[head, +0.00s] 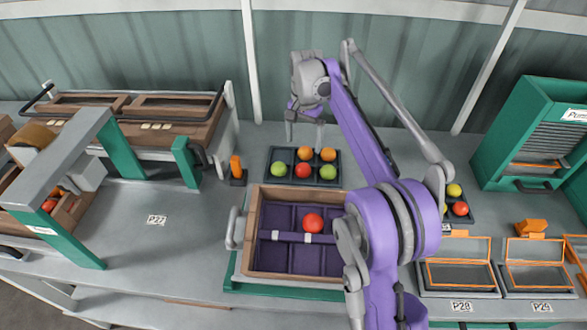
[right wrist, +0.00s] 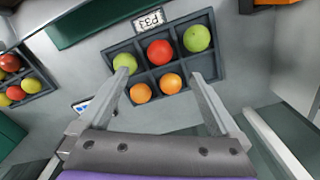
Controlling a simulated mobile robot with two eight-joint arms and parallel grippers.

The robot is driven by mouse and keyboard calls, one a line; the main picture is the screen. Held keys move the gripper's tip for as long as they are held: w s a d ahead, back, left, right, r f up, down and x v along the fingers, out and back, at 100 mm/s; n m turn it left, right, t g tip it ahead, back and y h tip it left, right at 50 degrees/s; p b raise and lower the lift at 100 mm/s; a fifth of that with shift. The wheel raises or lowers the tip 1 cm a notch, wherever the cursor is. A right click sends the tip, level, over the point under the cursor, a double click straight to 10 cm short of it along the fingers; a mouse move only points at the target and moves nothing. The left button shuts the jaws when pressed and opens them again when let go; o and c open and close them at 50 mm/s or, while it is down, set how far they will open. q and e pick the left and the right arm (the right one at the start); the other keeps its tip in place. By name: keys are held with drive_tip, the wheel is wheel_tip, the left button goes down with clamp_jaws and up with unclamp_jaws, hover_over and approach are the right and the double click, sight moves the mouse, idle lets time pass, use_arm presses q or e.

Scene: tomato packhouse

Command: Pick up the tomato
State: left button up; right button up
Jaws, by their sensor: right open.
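A dark tray (head: 268,158) holds two orange tomatoes (head: 328,154) at the back and a red tomato (head: 303,170) between two green ones (head: 279,169) in front. The tray also shows in the right wrist view (right wrist: 187,63), with its red tomato (right wrist: 160,52) between the fingertips in the picture. My right gripper (head: 305,138) is open and empty, above the back edge of the tray. In the wrist view its left fingertip overlaps a green tomato (right wrist: 125,61); I cannot tell the gap. My left gripper is not in view.
A wooden crate (head: 256,232) with dark compartments holds another red tomato (head: 313,222), in front of the tray. An orange object (head: 236,167) stands left of the tray. A second tomato tray (head: 457,219) is partly hidden by my right arm. The bench at left centre is clear.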

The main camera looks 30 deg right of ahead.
sight(303, 165)
drive_tip(key=shift+w+f, duration=0.2)
drive_tip(key=shift+f, duration=0.4)
drive_tip(key=f+b, duration=0.1)
drive_tip(key=f, duration=0.9)
drive_tip(key=shift+d+f, duration=0.2)
drive_tip(key=c, duration=1)
